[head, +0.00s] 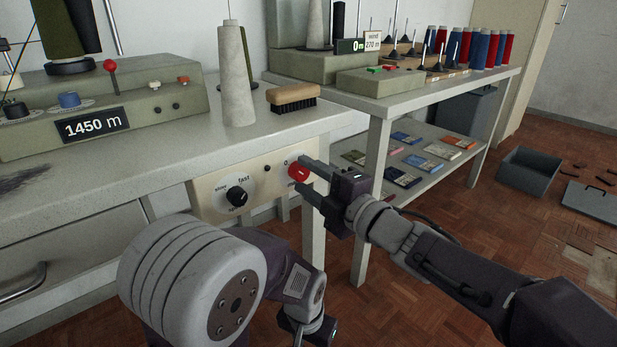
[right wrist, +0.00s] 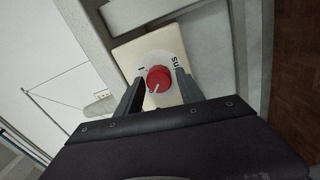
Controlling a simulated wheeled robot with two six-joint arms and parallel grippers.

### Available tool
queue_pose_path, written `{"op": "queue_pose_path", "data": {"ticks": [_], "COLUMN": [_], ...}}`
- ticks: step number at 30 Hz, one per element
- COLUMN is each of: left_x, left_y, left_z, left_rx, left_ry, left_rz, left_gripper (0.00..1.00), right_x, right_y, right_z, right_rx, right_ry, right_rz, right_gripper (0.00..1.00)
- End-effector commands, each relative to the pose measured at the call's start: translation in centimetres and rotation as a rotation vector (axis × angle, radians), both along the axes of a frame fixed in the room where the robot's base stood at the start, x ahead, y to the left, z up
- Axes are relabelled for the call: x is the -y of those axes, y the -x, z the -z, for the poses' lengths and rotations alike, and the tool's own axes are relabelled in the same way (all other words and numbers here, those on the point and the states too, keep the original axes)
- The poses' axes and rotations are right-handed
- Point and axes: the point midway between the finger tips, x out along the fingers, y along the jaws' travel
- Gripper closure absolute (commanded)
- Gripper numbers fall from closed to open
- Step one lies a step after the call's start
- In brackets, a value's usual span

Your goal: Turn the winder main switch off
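The main switch is a red round knob (head: 297,171) on a white disc, at the right end of the cream panel (head: 216,209) under the table edge. In the right wrist view the red knob (right wrist: 159,77) carries a white line pointing toward the lower left. My right gripper (head: 302,174) is open, one finger on each side of the knob. The right wrist view shows a small gap between the knob and each finger. The labels around it are partly hidden or too small to read. My left gripper (head: 308,328) is low at the bottom edge, its fingers not clear.
A black speed dial (head: 237,196) marked slow and fast sits left of the switch. A grey thread cone (head: 236,80) and a brush (head: 292,97) stand on the table above. A second table (head: 425,93) with a lower shelf is at the right. Floor in front is open.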

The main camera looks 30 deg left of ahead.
Motion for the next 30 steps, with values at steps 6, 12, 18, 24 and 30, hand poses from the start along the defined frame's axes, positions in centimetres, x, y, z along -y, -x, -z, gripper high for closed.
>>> {"op": "queue_pose_path", "data": {"ticks": [6, 12, 18, 24, 30], "left_x": [0.0, 0.0, 0.0, 0.0, 0.0], "left_y": [0.0, 0.0, 0.0, 0.0, 0.0], "left_z": [0.0, -0.4, -2.3, -3.7, -3.8], "left_rx": [0.0, 0.0, 0.0, 0.0, 0.0], "left_ry": [0.0, 0.0, 0.0, 0.0, 0.0], "left_rz": [0.0, 0.0, 0.0, 0.0, 0.0], "left_gripper": [0.64, 0.64, 0.64, 0.64, 0.64], "right_x": [0.0, 0.6, 4.3, 7.6, 8.4], "right_y": [0.0, 0.2, 1.6, 3.0, 3.5], "right_z": [-0.1, -0.3, -0.6, -0.3, 0.1], "right_rx": [0.0, -0.001, -0.002, -0.002, -0.001], "right_ry": [-0.002, -0.003, -0.002, -0.001, -0.002], "right_rz": [0.0, 0.0, 0.004, 0.003, 0.001], "right_gripper": [0.44, 0.44, 0.44, 0.44, 0.44]}}
